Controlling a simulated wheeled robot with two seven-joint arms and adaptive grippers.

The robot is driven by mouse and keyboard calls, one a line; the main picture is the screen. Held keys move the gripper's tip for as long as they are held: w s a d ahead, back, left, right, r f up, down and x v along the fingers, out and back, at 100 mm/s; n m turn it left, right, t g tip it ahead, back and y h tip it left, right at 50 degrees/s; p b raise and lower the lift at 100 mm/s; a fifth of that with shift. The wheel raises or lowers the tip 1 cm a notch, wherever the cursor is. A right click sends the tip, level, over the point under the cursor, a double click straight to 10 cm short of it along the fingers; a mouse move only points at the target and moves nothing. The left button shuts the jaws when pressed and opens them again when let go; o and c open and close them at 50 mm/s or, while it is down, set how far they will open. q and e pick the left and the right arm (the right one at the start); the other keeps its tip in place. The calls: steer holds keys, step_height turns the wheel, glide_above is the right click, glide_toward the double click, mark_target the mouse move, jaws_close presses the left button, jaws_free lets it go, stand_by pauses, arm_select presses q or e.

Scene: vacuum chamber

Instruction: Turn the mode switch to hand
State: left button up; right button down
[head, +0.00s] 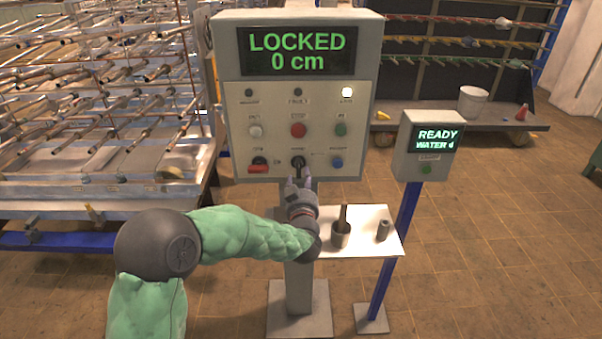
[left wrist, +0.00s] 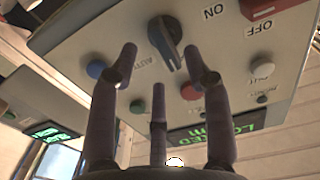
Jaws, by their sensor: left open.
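The mode switch is a dark rotary knob (head: 298,162) in the bottom row of the grey control panel (head: 225,100). In the left wrist view the knob (left wrist: 164,40) shows upside down, with its bar tilted; I cannot read its setting surely. My left gripper (head: 298,183) is just below and in front of the knob. Its fingers (left wrist: 160,62) are spread open, with the knob seen between and beyond the two outer fingertips. I cannot tell any contact. My right gripper is not in view.
A red handle (head: 258,168) sits left of the knob and a blue button (head: 337,162) right of it. The panel display (head: 298,52) reads LOCKED 0 cm. A white shelf (head: 375,222) with cups is below right. A smaller READY box (head: 412,167) stands further right.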

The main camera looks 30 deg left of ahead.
arm_select(q)
steer(key=v, duration=0.6)
steer(key=shift+d+f, duration=0.1)
stand_by(0.4)
